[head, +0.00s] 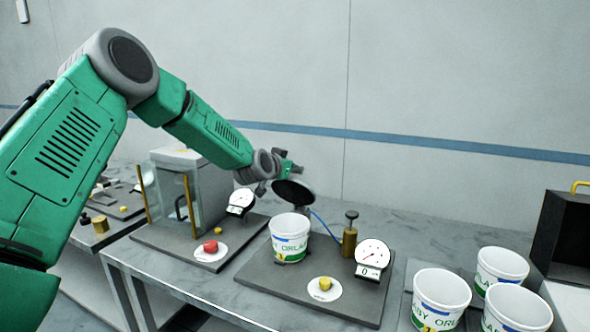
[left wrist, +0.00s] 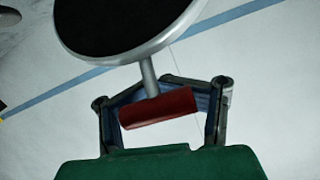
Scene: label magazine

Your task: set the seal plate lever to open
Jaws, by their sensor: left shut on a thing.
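The seal plate (head: 293,192) is a dark round disc with a metal rim, tilted above a white cup (head: 289,238) on a dark base plate. In the left wrist view the seal plate (left wrist: 125,18) is at the top, joined by a short rod to a red lever handle (left wrist: 158,109). My left gripper (head: 287,168) is just above and behind the disc in the head view. In the left wrist view its fingers are on both sides of the red handle, and it is shut on it. The handle cannot be made out in the head view. My right gripper is not in view.
On the same base plate (head: 262,277) are a yellow knob (head: 325,284), a brass post (head: 349,240) and a dial gauge (head: 372,258). A glass-sided box (head: 188,190) and a red button (head: 210,246) stand to the left. Several white cups (head: 441,298) stand at right.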

